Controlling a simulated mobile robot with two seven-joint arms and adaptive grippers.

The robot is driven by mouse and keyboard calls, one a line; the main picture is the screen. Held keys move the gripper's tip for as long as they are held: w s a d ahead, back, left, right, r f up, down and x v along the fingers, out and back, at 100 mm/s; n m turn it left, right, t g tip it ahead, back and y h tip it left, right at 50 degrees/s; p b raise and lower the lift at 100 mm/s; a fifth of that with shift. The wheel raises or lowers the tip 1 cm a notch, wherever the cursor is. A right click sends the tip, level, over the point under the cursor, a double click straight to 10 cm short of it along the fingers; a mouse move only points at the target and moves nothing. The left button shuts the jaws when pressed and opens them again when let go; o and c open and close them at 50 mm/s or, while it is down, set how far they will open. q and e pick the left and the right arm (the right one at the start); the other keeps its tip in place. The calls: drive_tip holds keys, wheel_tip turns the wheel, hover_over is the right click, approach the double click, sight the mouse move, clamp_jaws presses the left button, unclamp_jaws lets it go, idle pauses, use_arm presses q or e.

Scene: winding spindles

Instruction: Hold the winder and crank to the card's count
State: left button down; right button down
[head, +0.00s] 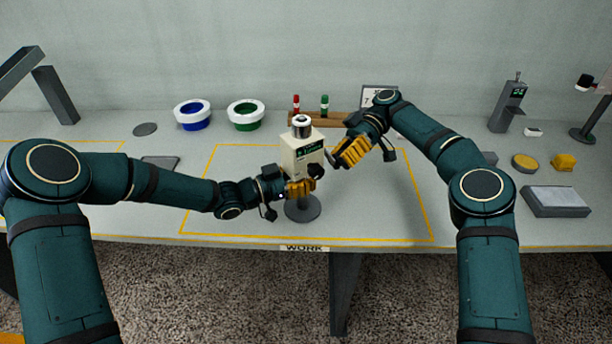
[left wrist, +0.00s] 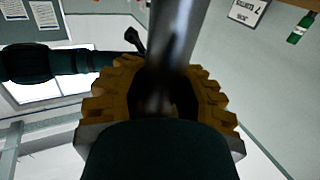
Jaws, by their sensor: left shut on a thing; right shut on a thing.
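The winder (head: 302,153) is a cream box with a small dark display and a silver and black top, on a grey post with a round base. My left gripper (head: 302,188) is shut on the post below the box; the left wrist view shows its yellow fingers around the grey post (left wrist: 165,60). A dark crank (head: 331,159) is at the winder's right side. My right gripper (head: 341,158) is shut on its handle, which the fingers mostly hide. The card (head: 370,97) stands behind, partly hidden by my right arm; a 7 shows on it.
A wooden rack with a red spool (head: 296,104) and a green spool (head: 325,105) is behind the winder. A blue bowl (head: 192,115) and a green bowl (head: 245,115) stand back left. Several items stand at right. The yellow-outlined work area is otherwise clear.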

drive_tip(key=shift+d+r, duration=0.1)
idle(0.5)
drive_tip(key=c, duration=1)
unclamp_jaws()
drive_tip(key=shift+c, duration=0.2)
drive_tip(key=shift+o, duration=1.2)
